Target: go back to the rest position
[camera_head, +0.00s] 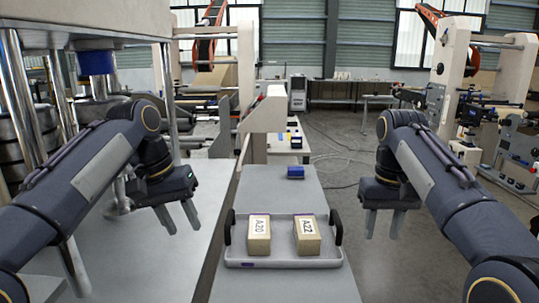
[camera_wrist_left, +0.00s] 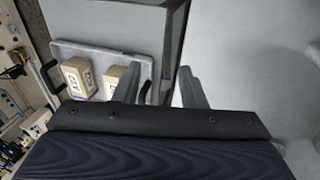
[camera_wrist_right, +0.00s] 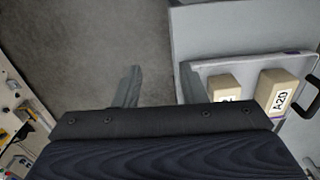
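My left gripper (camera_head: 178,217) hangs over the grey surface left of the tray, with its fingers apart and nothing between them. Its fingers also show apart in the left wrist view (camera_wrist_left: 160,85). My right gripper (camera_head: 384,223) hangs right of the tray, over the floor, with its fingers apart and empty. They also show apart in the right wrist view (camera_wrist_right: 160,88). Both grippers are clear of the tray (camera_head: 285,264) and its boxes.
The tray with dark end handles holds two tan boxes, labelled A20 (camera_head: 259,236) and A22 (camera_head: 307,236), side by side. It sits on a narrow grey table (camera_head: 280,200). A small blue object (camera_head: 296,172) lies behind it. A machine with metal columns (camera_head: 60,100) stands at left.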

